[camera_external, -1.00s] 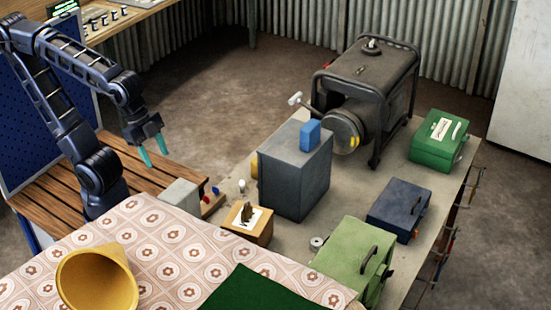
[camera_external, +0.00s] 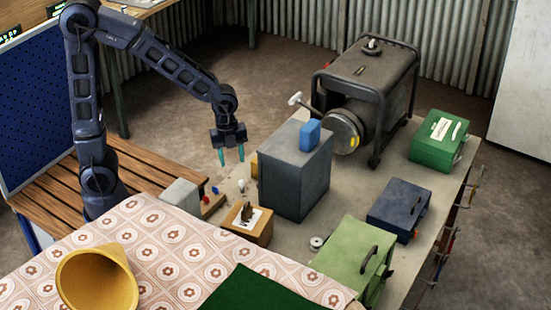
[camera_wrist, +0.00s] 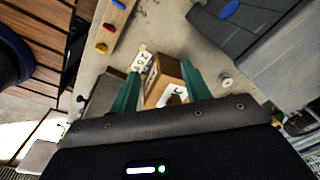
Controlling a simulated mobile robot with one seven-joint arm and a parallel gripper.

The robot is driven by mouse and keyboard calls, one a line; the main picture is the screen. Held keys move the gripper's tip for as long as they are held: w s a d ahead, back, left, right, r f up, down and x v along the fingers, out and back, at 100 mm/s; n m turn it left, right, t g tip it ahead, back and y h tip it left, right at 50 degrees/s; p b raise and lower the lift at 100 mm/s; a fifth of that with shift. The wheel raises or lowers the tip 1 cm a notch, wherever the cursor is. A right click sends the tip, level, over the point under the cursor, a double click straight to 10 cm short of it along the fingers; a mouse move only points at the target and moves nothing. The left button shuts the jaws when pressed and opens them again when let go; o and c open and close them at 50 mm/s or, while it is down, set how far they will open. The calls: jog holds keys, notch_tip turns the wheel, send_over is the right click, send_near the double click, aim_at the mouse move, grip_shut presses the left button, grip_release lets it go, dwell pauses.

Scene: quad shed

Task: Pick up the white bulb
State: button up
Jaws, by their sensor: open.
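The white bulb (camera_external: 241,185) is small and pale, standing on the grey bench top just left of the tall grey box in the external view. In the wrist view a small whitish thing (camera_wrist: 143,56) beyond the fingertips seems to be it, though its shape is unclear. My gripper (camera_external: 231,158) is open and empty, fingers pointing down, above the bulb and slightly left of it in the external view. Its two teal fingers also show in the wrist view (camera_wrist: 160,70), with nothing between them in their grasp.
A tall grey box (camera_external: 295,180) with a blue block (camera_external: 310,134) on top stands close right. A small wooden box (camera_external: 257,232) with a dark figure is in front. A grey block (camera_external: 180,195) and small coloured pieces lie left. A generator (camera_external: 365,90) stands behind.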

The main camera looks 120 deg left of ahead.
aim_at(242, 188)
jog(key=s+a+f+m+h, duration=0.1)
jog(key=s+a+f+m, duration=0.3)
jog(key=a+f, duration=0.65)
jog(key=shift+n, duration=0.6)
jog(key=shift+w+d+f, duration=0.1)
jog(key=shift+d+f, duration=0.1)
jog(key=shift+f, duration=2.3)
jog(key=shift+d+f, duration=0.15)
jog(key=shift+f, duration=2.3)
jog(key=c, duration=0.9)
